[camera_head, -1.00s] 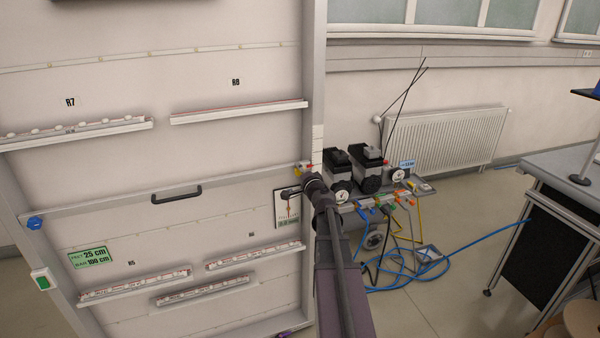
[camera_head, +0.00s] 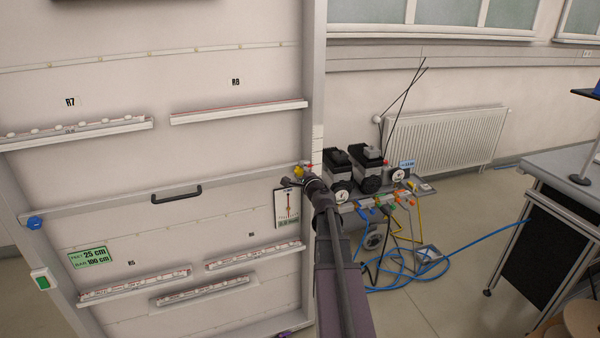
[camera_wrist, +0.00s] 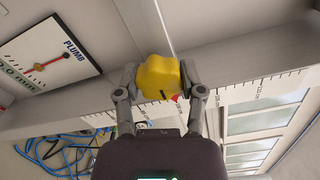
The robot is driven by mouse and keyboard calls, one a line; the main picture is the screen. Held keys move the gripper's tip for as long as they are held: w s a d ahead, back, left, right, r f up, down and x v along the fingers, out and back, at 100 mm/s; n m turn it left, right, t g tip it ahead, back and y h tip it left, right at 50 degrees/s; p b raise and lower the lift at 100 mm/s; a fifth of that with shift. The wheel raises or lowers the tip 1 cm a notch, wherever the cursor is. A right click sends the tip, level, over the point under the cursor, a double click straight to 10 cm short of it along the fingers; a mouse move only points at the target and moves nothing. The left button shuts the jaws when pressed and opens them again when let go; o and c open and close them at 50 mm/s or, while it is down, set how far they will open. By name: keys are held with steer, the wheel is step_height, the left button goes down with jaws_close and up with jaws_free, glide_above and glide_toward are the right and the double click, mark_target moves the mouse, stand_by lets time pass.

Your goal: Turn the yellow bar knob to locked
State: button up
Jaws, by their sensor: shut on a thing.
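The yellow bar knob (camera_wrist: 158,72) is lumpy and bright yellow, and sits between my fingers in the wrist view. My gripper (camera_wrist: 160,82) is shut on it, one grey finger at each side. A small red mark shows at the knob's lower edge. In the head view the yellow knob (camera_head: 299,171) is a small patch at the right end of the grey rail, by the frame's right post. My gripper (camera_head: 294,181) is there too, and my arm hides part of this area. I cannot read a locked mark.
The grey rail (camera_head: 120,204) crosses the white panel and has a black handle (camera_head: 178,194). A plumb gauge (camera_head: 287,210) hangs just below my gripper. A blue knob (camera_head: 35,223) is at the rail's left end. Pumps (camera_head: 368,170) and hoses stand to the right.

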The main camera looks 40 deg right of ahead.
steer(key=shift+w, duration=0.1)
steer(key=o, duration=1.1)
steer(key=shift+o, duration=0.2)
steer(key=v, duration=1.2)
steer(key=shift+f, duration=0.1)
